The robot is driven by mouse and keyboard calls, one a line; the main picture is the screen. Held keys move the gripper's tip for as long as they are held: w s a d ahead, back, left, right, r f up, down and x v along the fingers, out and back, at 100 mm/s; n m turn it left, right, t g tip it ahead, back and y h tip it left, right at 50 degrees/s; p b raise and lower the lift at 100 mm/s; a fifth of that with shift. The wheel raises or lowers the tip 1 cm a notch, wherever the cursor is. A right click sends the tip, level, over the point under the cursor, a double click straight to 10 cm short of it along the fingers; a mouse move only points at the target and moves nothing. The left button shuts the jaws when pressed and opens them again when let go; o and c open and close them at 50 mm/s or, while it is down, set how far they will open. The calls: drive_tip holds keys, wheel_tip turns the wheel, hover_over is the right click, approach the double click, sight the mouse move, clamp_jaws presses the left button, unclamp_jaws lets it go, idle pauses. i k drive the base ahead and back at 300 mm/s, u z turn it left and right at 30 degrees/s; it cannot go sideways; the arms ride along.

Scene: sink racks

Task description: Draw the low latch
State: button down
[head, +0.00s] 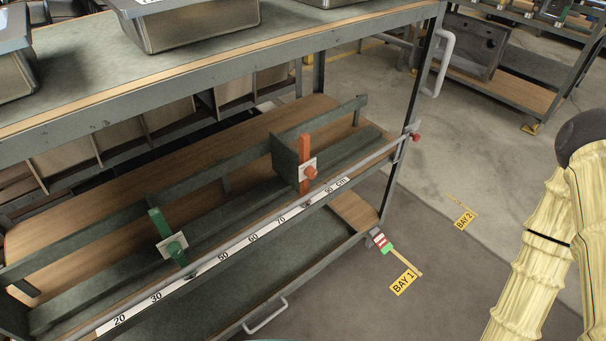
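A rack's middle level carries two upright latch-like pieces along a ruler strip marked in cm (225,258). A green upright bar (158,222) with a pale plate and green knob (175,247) stands between the 30 and 50 marks. An orange upright bar (305,150) with a pale plate and orange knob (310,173) stands farther right, near the 80 mark. A thin rail with a red knob (414,136) at its end runs at the right. Which piece is the low latch, I cannot tell. My arm in a cream sleeve shows at right; my gripper is out of view.
Metal sink basins (190,22) stand on the rack's top shelf (80,60). A small red, white and green piece (380,240) sits at the rack's lower right corner. Grey floor (440,270) with BAY 1 (403,282) and BAY 2 (464,219) labels is open at right.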

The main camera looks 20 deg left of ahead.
sight(415, 138)
drive_tip(key=u, duration=1)
drive_tip(key=k, duration=0.35)
drive_tip(key=u, duration=0.1)
drive_tip(key=i, duration=0.35)
drive_tip(key=z, duration=2)
drive_tip(key=i, duration=1)
drive_tip(key=u, duration=1)
